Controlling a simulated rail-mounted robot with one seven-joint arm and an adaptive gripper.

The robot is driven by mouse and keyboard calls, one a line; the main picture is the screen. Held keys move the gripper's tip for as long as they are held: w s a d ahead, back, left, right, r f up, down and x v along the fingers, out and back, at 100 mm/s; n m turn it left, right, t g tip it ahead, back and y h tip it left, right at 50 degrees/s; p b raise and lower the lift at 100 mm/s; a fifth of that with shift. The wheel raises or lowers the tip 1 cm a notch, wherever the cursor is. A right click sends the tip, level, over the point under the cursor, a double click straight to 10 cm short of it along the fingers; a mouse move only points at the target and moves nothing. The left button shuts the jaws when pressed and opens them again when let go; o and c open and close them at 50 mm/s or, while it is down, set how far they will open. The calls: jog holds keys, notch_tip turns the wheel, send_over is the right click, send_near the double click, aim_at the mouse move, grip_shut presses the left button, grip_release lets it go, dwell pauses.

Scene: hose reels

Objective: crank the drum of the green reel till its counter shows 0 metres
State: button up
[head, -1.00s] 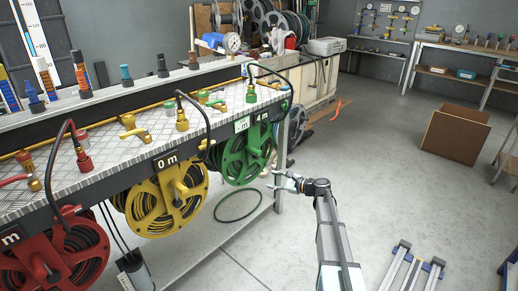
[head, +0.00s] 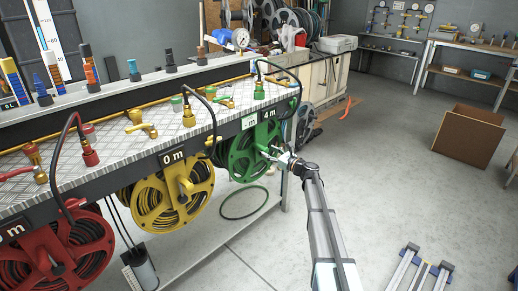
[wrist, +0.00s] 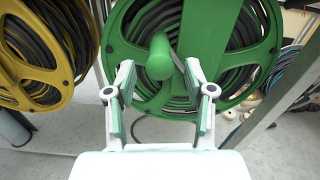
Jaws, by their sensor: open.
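The green reel (head: 243,158) hangs under the bench at its far end, with dark hose wound on its drum. The plate above it reads 4 m (head: 269,114). In the wrist view the green reel (wrist: 222,40) fills the upper middle, and its green crank knob (wrist: 159,58) points toward the camera. My gripper (wrist: 162,85) is open, its two fingers on either side of the knob's lower part, with gaps showing. In the head view my gripper (head: 272,153) is at the front of the green reel.
A yellow reel (head: 172,200) with a 0 m plate (head: 172,157) hangs beside the green one, and a red reel (head: 60,250) is nearer. A green hose loop (head: 243,202) lies below. A bench leg (head: 284,190) stands right of the green reel. Open floor lies right.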

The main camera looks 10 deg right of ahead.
aim_at(259, 147)
jog(key=x, duration=0.7)
jog(key=shift+w+a, duration=0.2)
grip_shut()
